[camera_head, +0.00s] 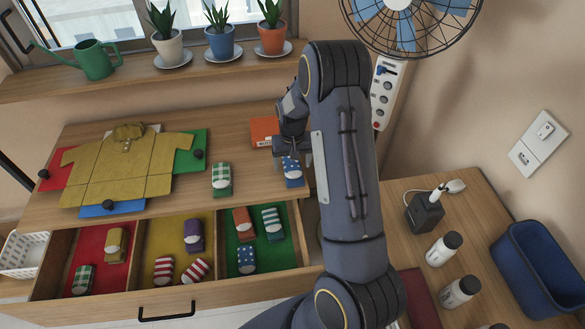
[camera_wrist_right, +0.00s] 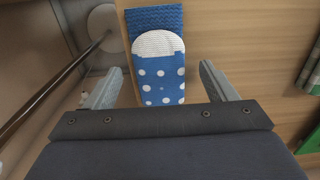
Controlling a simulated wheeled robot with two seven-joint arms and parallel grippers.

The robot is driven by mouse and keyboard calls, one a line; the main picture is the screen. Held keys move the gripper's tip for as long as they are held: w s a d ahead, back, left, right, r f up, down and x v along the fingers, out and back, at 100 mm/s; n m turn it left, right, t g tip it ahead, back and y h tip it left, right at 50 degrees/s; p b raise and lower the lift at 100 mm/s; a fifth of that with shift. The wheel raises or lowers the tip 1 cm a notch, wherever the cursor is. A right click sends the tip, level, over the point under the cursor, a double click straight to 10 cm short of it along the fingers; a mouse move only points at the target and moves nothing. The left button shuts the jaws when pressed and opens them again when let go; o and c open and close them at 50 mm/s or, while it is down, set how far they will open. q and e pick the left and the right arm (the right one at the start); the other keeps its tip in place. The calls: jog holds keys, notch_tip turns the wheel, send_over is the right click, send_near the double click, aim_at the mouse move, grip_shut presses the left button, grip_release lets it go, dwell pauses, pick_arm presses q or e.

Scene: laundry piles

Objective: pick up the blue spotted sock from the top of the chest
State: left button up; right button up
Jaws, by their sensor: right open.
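The blue sock with white spots (camera_head: 292,172) lies on the top of the chest (camera_head: 240,131), near its right edge in the head view. In the right wrist view the spotted sock (camera_wrist_right: 160,80) shows a white ribbed part and a darker blue end, and it lies ahead of the jaws, between their lines. My right gripper (camera_head: 285,148) is at the sock's far end in the head view. It is open, with its two fingers (camera_wrist_right: 165,88) apart on either side of the sock; I cannot tell whether they touch it. My left gripper is not in view.
A yellow shirt (camera_head: 125,165) lies on a folding board at left. The open drawer (camera_head: 190,287) below holds several socks in coloured compartments. A fan (camera_head: 385,62) stands behind.

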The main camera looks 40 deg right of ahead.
jog(key=shift+f, duration=0.7)
jog(key=c, duration=1.1)
jog(key=shift+o, duration=0.2)
jog(key=shift+r, duration=0.15)
